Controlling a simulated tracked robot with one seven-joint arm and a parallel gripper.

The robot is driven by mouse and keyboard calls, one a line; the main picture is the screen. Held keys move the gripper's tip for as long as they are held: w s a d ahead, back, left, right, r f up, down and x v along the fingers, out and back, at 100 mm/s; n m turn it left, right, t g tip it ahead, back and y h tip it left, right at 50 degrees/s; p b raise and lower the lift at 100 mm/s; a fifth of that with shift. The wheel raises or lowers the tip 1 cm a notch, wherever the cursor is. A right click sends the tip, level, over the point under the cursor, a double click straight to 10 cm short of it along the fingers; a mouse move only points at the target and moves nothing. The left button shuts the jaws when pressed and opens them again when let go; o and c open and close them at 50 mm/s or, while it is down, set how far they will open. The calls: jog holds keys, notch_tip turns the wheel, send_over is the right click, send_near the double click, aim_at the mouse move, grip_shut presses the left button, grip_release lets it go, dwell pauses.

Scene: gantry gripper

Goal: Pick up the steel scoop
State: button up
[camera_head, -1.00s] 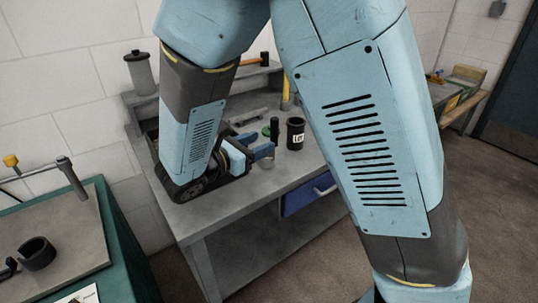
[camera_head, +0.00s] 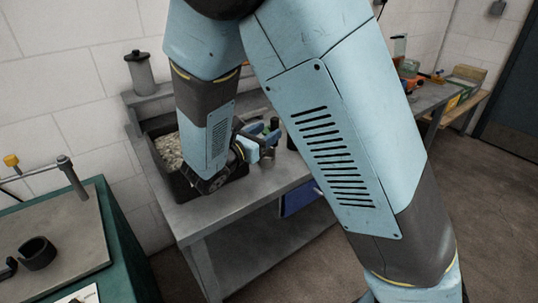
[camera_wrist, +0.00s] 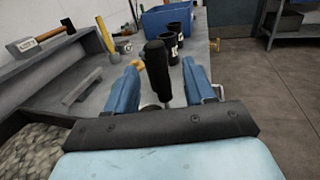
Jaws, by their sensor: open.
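What looks like the steel scoop (camera_wrist: 157,72) shows in the wrist view as an upright black handle with a bit of metal at its lower end. Its bowl is mostly hidden behind my gripper's body. My gripper (camera_wrist: 161,64) is open, with one blue finger on each side of the handle in the picture. I cannot tell whether the handle is truly between the fingers or beyond them. In the head view my gripper (camera_head: 262,140) is over the grey workbench (camera_head: 235,205), beside the black gravel tray, partly covered by my arm.
The gravel tray (camera_head: 180,187) stands at the bench's left. Beyond the scoop are black labelled canisters (camera_wrist: 172,52) and a blue bin (camera_wrist: 152,22). A hammer (camera_wrist: 42,38) lies on the shelf at left. A grey bar (camera_wrist: 82,87) lies below it.

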aim_at(272, 126)
jog(key=x, duration=0.5)
jog(key=shift+w+a+r, duration=0.1)
jog(key=shift+w+a, duration=0.05)
jog(key=c, duration=0.9)
jog(key=shift+r, duration=0.15)
